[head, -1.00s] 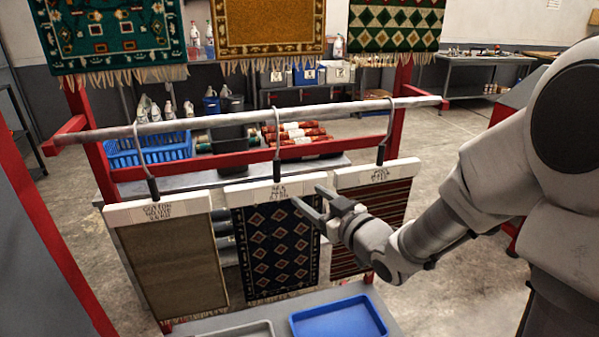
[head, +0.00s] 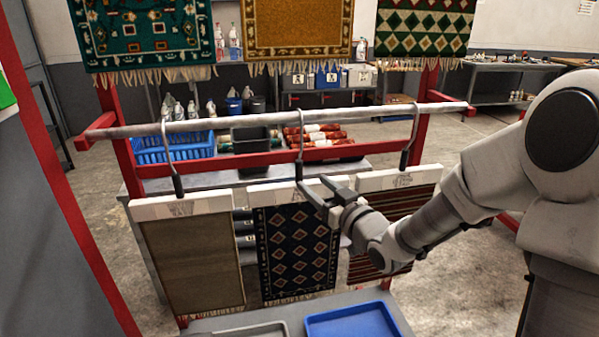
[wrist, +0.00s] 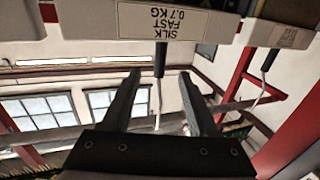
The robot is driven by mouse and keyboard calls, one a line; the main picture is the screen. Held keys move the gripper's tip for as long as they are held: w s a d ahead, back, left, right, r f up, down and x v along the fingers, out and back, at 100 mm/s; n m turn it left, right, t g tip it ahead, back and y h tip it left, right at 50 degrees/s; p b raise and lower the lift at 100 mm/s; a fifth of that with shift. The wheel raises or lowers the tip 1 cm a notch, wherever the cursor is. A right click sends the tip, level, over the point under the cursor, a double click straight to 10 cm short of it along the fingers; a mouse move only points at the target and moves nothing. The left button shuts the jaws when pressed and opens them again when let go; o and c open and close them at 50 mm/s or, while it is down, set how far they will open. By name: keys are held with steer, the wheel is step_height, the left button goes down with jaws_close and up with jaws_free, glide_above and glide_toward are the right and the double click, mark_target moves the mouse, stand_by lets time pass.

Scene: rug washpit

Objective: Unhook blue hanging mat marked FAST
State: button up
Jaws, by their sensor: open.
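The dark blue diamond-patterned mat (head: 297,250) hangs in the middle from a white bar (head: 262,195). In the wrist view its bar (wrist: 130,20) carries a label reading SILK FAST 0.7 KG. A thin hook with a black grip (head: 299,171) holds it on the grey rail (head: 250,120); the black grip also shows in the wrist view (wrist: 160,60). My gripper (head: 318,187) is open and empty, just right of the grip in the head view. In the wrist view my fingertips (wrist: 160,74) lie either side of the hook line; I cannot tell whether the grip is between them.
A brown mat (head: 190,265) hangs at left and a red striped mat (head: 395,215) at right, close beside. A blue tray (head: 350,322) and a grey tray (head: 250,331) lie below. Red frame posts (head: 118,150) stand at the sides. Patterned rugs hang behind.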

mark_target(299, 157)
steer(key=shift+b+x, duration=0.8)
steer(key=shift+x, duration=3.05)
jaws_close()
steer(key=shift+r, duration=0.2)
steer(key=shift+r+p, duration=1.3)
steer(key=shift+r, duration=0.85)
